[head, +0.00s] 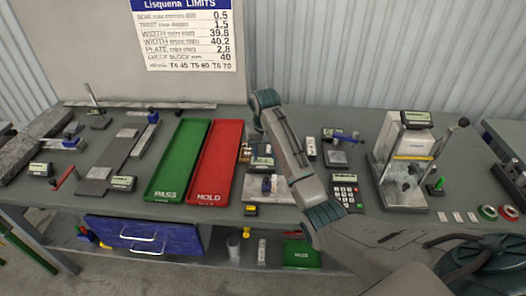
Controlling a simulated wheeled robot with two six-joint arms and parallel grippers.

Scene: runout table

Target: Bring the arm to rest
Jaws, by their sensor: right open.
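My right arm comes in from the lower right, rises over the bench and bends at a joint near the back of the bench. My right gripper (247,153) appears small at the end of the arm, just right of the red HOLD tray (217,160). It is open, and I see nothing held in it. It is partly lost among small devices behind a pale plate with a display, so its height above the bench is hard to tell. My left gripper is not in view.
A green PASS tray (180,160) lies beside the red one. Gauges and a long grey plate (118,160) are at left. A keypad (346,193) and a tall test stand (408,160) are right of my arm. A blue drawer (145,235) is below the bench (240,215).

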